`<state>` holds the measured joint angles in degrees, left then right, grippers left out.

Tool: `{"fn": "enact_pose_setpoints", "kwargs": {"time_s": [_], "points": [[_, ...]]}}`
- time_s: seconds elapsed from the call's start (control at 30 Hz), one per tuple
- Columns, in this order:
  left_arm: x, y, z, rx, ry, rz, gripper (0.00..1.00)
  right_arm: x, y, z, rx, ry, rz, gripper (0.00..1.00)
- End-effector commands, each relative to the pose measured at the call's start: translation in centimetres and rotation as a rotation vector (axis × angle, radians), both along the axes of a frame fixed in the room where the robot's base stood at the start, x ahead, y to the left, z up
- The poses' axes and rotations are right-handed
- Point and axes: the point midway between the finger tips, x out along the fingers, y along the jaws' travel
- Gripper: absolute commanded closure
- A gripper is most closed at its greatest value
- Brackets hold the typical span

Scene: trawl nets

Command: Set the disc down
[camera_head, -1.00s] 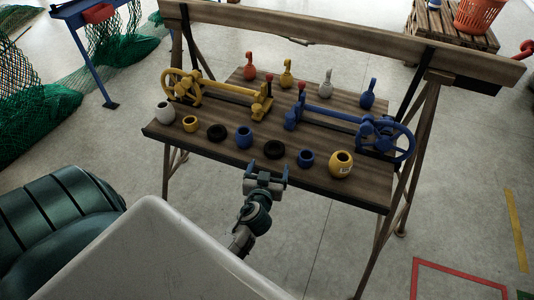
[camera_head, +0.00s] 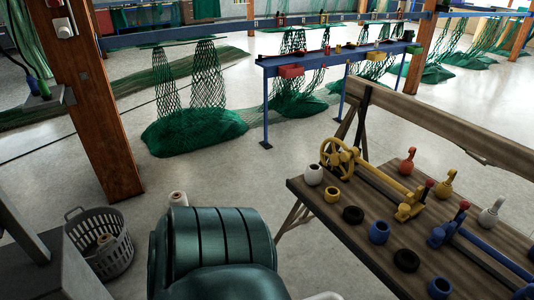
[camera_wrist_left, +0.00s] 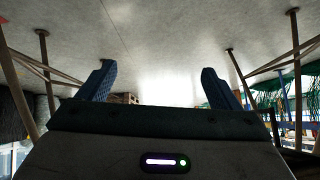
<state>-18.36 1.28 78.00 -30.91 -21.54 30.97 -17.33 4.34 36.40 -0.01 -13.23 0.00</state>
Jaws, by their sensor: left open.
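In the left wrist view my left gripper (camera_wrist_left: 159,86) is open, with its two blue fingers wide apart and nothing between them. Neither gripper shows in the head view. No disc is seen in a gripper. The closest things to a disc are two black rings on the wooden bench, a farther one (camera_head: 353,214) and a nearer one (camera_head: 406,260), both lying flat near the bench's front edge. I cannot tell whether either is the disc.
The bench (camera_head: 327,217) also bears a yellow crank device (camera_head: 375,171), partly cut-off blue parts, several small pots and hooked weights. A grey basket (camera_head: 107,250) stands at the left by a wooden post (camera_head: 97,120).

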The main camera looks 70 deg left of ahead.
Motion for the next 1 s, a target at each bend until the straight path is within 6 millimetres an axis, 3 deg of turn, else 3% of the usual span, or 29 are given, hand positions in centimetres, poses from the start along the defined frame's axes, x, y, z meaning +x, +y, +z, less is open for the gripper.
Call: {"fn": "enact_pose_setpoints", "kwargs": {"time_s": [0.03, 0.1, 0.2, 0.3, 0.4, 0.5, 0.6, 1.0], "points": [[-3.3, 0.2, -4.0, -0.011, 0.094, -0.021, 0.14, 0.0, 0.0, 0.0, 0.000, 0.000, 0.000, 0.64], [-8.2, 0.4, -8.7, -0.030, 0.214, -0.049, 0.14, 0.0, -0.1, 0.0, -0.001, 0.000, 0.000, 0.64], [-15.3, 0.8, -13.8, -0.057, 0.365, -0.074, 0.14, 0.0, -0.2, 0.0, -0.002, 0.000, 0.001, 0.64], [-21.6, 1.4, -16.9, -0.077, 0.482, -0.087, 0.14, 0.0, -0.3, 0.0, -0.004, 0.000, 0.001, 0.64], [-26.3, 1.8, -18.6, -0.091, 0.563, -0.090, 0.14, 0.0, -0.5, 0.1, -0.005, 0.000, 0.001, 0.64], [-28.8, 2.1, -19.3, -0.098, 0.606, -0.093, 0.14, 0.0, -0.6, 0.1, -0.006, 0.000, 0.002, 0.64], [-29.8, 2.2, -19.6, -0.100, 0.621, -0.093, 0.14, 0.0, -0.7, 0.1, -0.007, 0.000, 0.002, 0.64], [-29.8, 2.2, -19.6, -0.101, 0.622, -0.093, 0.14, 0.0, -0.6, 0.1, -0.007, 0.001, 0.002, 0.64]]}}
